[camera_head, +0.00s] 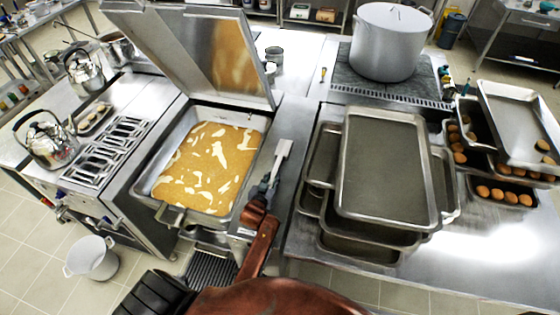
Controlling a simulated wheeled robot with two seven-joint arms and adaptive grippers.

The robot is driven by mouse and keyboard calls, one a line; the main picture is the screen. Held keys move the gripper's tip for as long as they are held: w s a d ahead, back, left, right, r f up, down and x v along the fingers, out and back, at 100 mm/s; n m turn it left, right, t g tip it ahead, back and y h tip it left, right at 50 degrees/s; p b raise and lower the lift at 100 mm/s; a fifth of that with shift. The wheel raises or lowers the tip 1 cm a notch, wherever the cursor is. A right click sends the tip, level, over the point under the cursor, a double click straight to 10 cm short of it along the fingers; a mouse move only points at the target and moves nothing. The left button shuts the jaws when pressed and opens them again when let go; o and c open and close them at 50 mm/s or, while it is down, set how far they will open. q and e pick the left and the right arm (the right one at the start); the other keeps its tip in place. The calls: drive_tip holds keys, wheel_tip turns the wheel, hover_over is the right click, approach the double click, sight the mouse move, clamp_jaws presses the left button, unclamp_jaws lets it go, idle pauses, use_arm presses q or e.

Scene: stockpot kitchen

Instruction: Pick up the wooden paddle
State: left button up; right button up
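A pale, narrow tool with a flat end (282,152) shows on the steel strip between the tilting pan and the tray table. It may be the wooden paddle, but I cannot make out its material. No other clear paddle shows. My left gripper (265,188) is small and dark at the near end of this tool, at the pan's right edge. My reddish-brown arm reaches up to it from below. The fingers are too small and dark to tell whether they are open, or whether they touch the tool. My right gripper is not in view.
The tilting pan (178,137) holds a yellow mass with pale streaks; its lid (160,38) stands raised behind. Stacked trays (385,165) stand to the right.

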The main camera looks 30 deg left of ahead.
use_arm(q)
clamp_jaws()
idle(0.3)
drive_tip(key=shift+r, duration=0.15)
